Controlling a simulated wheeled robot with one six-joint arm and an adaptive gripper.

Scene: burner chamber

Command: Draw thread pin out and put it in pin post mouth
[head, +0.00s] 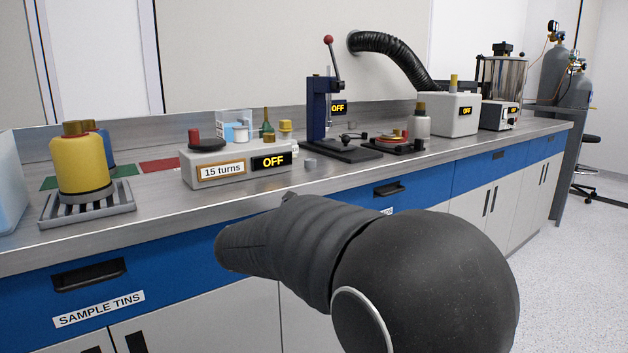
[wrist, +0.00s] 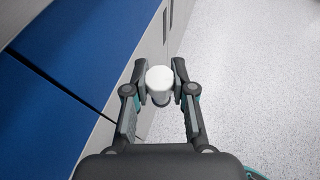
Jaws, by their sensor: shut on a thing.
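My gripper (wrist: 160,88) shows in the wrist view, its two fingers closed on the sides of a white round-topped piece (wrist: 160,77). The piece is held over the floor beside the cabinet fronts, clear of the bench. I see it from its round end, so its length is mostly hidden, and I cannot tell whether it is the thread pin. In the head view my dark arm fills the lower middle, and the gripper does not show. I cannot make out the pin post mouth for certain in either view.
The bench's front strip is mostly clear.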

